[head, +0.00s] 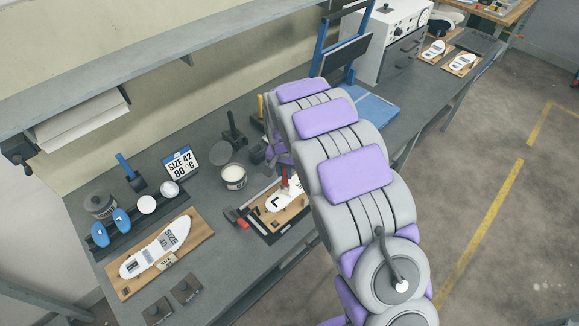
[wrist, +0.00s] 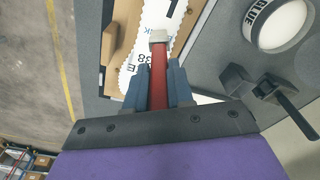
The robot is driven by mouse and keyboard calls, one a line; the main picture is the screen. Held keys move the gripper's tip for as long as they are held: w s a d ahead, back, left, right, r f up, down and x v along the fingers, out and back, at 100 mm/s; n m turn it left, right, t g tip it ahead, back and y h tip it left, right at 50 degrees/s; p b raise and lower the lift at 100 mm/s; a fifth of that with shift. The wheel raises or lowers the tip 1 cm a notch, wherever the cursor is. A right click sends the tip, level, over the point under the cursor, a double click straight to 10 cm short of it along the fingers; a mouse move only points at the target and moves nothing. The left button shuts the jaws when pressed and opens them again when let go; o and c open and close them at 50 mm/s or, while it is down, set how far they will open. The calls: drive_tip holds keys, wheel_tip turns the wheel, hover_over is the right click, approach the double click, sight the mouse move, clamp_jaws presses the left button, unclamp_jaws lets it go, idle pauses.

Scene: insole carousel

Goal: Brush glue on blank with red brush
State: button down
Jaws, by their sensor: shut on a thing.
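My gripper (wrist: 159,88) is shut on the red brush (wrist: 159,75), seen in the wrist view with its pale bristle end (wrist: 157,36) over the white blank (wrist: 162,16). Whether the bristles touch the blank cannot be told. The blank also shows in the head view (head: 275,204), on a wooden board at the bench's front edge, partly hidden by my arm. The red brush (head: 285,183) stands over it there. A white glue pot labelled GLUE (wrist: 272,22) is right of the blank in the wrist view; it also shows in the head view (head: 233,176).
A black stand (wrist: 270,92) is close to my gripper. On the bench (head: 210,225), another white sole lies on a wooden board (head: 200,240) at left, near blue insoles (head: 122,219) and a SIZE 42 sign (head: 181,162). A red-headed tool (head: 237,217) lies beside the blank's board.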

drive_tip(key=s+a, duration=0.5)
drive_tip(key=s, duration=0.1)
drive_tip(key=shift+f, duration=0.15)
idle(0.8)
wheel_tip(320, 180, up, 6)
drive_tip(key=p, duration=0.1)
idle(0.6)
drive_tip(key=shift+w+p, duration=0.1)
drive_tip(key=shift+p, duration=0.2)
drive_tip(key=shift+r+p, duration=0.4)
drive_tip(key=shift+r, duration=1.15)
